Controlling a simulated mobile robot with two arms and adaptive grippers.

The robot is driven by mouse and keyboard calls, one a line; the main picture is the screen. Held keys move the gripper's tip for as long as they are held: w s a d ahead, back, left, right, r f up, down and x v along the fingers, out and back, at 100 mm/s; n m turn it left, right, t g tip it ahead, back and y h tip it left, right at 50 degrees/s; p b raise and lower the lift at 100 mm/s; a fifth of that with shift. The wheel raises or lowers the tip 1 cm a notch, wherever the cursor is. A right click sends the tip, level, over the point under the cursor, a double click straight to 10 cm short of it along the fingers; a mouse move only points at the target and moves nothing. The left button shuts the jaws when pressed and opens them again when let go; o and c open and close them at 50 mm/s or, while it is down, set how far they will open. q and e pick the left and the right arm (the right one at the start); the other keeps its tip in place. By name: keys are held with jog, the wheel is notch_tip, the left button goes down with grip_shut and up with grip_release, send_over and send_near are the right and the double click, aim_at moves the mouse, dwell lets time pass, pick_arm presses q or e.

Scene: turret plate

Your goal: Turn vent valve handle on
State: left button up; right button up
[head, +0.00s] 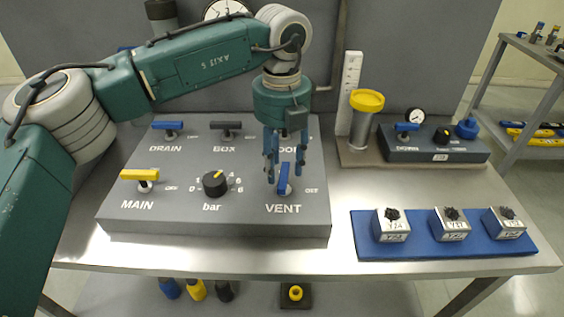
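The blue VENT valve handle (284,180) is at the front right of the grey panel (235,213), behind the VENT label. It runs front to back, with a small label to its right that appears to read OFF. My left gripper (285,174) points down over it with its fingers apart. In this view one finger shows on each side of the handle, with gaps between. I cannot tell how far down the fingers reach beside it. My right gripper is out of view.
The panel also carries a yellow MAIN handle (140,174), a black bar knob (215,183), a blue DRAIN handle (168,125) and a dark BOX handle (226,125). A yellow-topped cylinder (366,102) and a blue tray (440,248) with several small boxes are to the right.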

aim_at(282, 169)
pick_arm(q)
jog(key=shift+r, duration=0.15)
notch_tip(282, 169, up, 12)
dwell(0.5)
